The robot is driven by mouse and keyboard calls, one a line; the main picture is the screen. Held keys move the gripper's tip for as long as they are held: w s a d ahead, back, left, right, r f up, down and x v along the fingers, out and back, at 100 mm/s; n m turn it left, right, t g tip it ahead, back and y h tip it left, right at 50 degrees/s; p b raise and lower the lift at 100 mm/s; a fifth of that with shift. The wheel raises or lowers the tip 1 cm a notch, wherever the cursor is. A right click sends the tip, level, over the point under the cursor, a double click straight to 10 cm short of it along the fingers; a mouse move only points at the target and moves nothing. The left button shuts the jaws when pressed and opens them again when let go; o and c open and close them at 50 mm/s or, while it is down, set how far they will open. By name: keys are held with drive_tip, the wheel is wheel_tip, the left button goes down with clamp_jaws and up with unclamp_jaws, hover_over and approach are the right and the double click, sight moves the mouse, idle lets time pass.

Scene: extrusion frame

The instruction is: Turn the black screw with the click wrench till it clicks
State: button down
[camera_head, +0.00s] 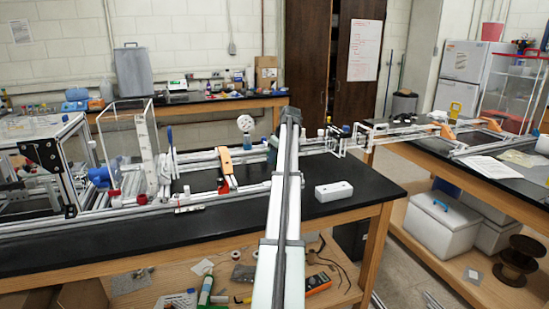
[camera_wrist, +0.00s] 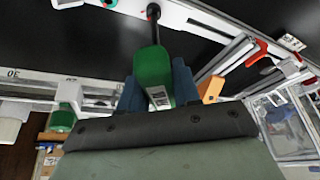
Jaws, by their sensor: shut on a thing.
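The click wrench (camera_wrist: 152,66) has a green handle and a dark shaft. In the wrist view, the blue fingers of my gripper (camera_wrist: 156,83) are shut on its handle, one on each side. The shaft points away from my gripper, and its far end meets a white part with a red ring at the top edge. I cannot tell whether the tip touches a screw. I cannot make out the black screw in either view. In the head view my arm rises through the middle and hides my gripper and the wrench.
The extrusion frame (camera_head: 120,207) lies along the black bench, with an orange part (camera_head: 224,160) and a clear upright panel on it. A white box (camera_head: 333,191) stands right of my arm. In the wrist view a red lever (camera_wrist: 258,53) and pale rails lie to the right.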

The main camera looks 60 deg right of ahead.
drive_tip(key=shift+f, duration=0.6)
idle(0.7)
drive_tip(key=shift+m+h, duration=0.3)
drive_tip(key=shift+m, duration=0.5)
drive_tip(key=shift+m+h, duration=0.3)
drive_tip(key=shift+m, duration=0.4)
drive_tip(key=shift+m, duration=0.4)
drive_tip(key=shift+d+m+g+h, duration=0.1)
drive_tip(key=shift+m+g+h, duration=0.2)
drive_tip(key=shift+m, duration=0.1)
